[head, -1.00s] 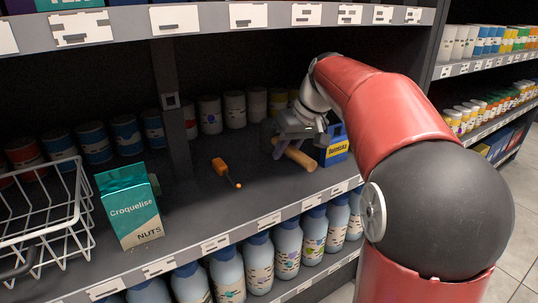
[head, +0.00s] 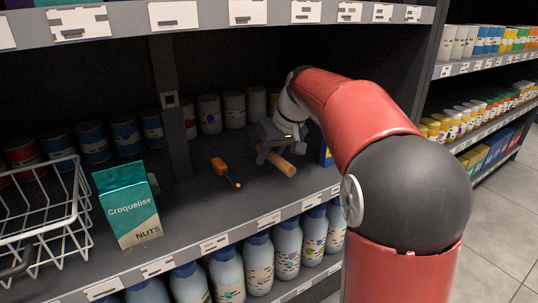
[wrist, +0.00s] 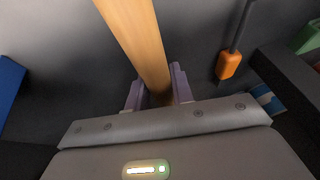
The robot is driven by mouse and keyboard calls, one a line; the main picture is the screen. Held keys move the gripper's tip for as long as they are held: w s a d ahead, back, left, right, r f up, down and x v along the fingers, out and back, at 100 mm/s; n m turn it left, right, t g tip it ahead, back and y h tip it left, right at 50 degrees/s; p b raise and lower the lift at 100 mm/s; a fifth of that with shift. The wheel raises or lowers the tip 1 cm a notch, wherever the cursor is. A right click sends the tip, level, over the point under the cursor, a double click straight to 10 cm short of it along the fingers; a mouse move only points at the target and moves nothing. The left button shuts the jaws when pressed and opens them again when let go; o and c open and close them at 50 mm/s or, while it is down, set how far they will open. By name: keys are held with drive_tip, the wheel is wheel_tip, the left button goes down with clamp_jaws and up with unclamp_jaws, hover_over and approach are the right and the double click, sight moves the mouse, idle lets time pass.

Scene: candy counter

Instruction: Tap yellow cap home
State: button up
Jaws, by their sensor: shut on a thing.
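My gripper (head: 270,154) is shut on a light wooden rod (head: 283,167), close above the shelf. In the wrist view the rod (wrist: 140,40) runs between the two purple fingers (wrist: 158,95) and out of the top of the picture. The rod's other end is hidden by the gripper, so I cannot tell whether it bears a head. An orange-handled tool (head: 219,166) with a dark shaft and a small orange tip lies to the left of the gripper. Its orange part (wrist: 229,65) also shows in the wrist view. I cannot make out a yellow cap near the gripper.
A teal nuts packet (head: 128,205) and a white wire basket (head: 45,215) stand to the left. Several cans (head: 209,113) line the back, and a dark post (head: 172,120) rises left of the tool. A blue box (head: 326,154) is mostly hidden behind my arm. The shelf between packet and tool is clear.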

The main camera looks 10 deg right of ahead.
sight(272, 151)
drive_tip(key=o, duration=1)
drive_tip(key=shift+f, duration=0.1)
drive_tip(key=p+v, duration=0.2)
drive_tip(key=v, duration=0.5)
drive_tip(key=shift+s+d+r, duration=0.1)
drive_tip(key=shift+s+r, duration=0.1)
drive_tip(key=shift+s, duration=0.05)
drive_tip(key=shift+s+r, duration=0.15)
drive_tip(key=s+a+f+m+t+h, duration=0.1)
drive_tip(key=s+f, duration=0.3)
drive_tip(key=s, duration=0.5)
drive_tip(key=s+f+m+h, duration=0.1)
drive_tip(key=s+f, duration=0.3)
drive_tip(key=s, duration=0.5)
drive_tip(key=s+a+f+m+t+h, duration=0.1)
drive_tip(key=s+f, duration=0.3)
drive_tip(key=s, duration=0.4)
drive_tip(key=r+p, duration=0.2)
drive_tip(key=p, duration=0.1)
drive_tip(key=r+p, duration=0.6)
drive_tip(key=shift+s+d+r, duration=0.1)
drive_tip(key=shift+s+r, duration=0.1)
drive_tip(key=shift+s, duration=0.15)
